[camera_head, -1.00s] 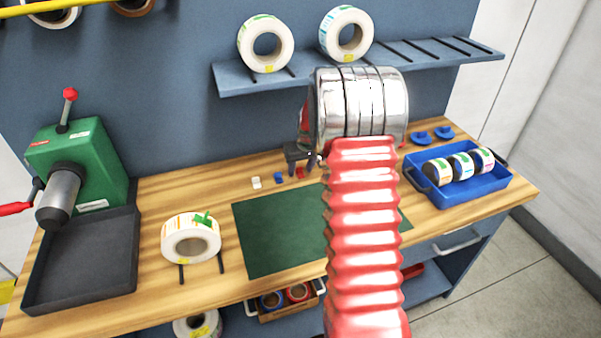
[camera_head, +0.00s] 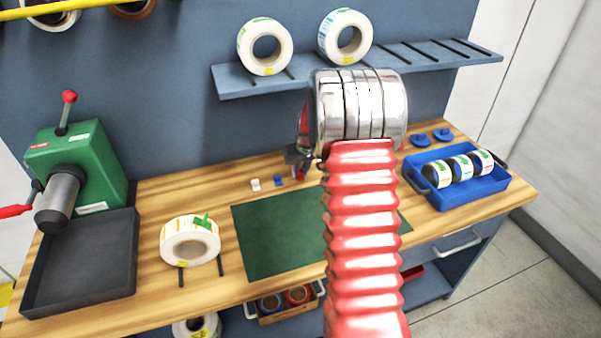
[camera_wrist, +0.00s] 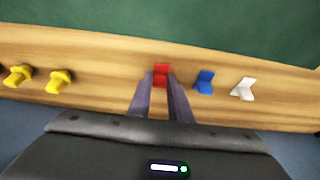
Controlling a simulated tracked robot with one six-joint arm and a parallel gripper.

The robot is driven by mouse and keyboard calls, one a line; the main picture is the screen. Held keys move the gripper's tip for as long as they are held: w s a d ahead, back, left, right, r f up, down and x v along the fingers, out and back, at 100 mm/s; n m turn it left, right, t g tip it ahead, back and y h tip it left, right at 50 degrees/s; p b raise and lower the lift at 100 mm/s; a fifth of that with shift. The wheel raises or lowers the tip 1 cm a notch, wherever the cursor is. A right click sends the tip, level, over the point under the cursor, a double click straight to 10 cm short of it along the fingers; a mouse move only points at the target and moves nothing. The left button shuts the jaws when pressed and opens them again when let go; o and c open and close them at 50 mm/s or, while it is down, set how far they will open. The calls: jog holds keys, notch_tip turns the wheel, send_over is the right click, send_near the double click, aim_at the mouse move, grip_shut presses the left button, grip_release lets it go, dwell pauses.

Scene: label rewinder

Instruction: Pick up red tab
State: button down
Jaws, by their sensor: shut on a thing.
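The red tab (camera_wrist: 161,70) is between the fingertips of my gripper (camera_wrist: 161,82) in the wrist view. In the head view my gripper (camera_head: 297,160) is low at the back of the bench, largely behind my arm, and the red tab cannot be made out clearly there. Whether the tab still touches the wood is not clear.
A blue tab (camera_wrist: 204,81) and a white tab (camera_wrist: 243,88) stand just right of the red one in the wrist view. Yellow pieces (camera_wrist: 60,81) lie left. The green mat (camera_head: 265,235) is bare. A blue tray (camera_head: 465,197) holds several rolls.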

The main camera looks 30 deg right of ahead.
aim_at(301, 179)
jog(key=shift+r, duration=0.15)
jog(key=shift+s+r, duration=0.15)
jog(key=shift+r, duration=0.05)
notch_tip(301, 179, up, 6)
jog(key=s+a, duration=0.2)
jog(key=s, duration=0.7)
jog(key=s+a, duration=0.3)
jog(key=s, duration=0.7)
jog(key=shift+r, duration=0.15)
jog(key=shift+a, duration=0.1)
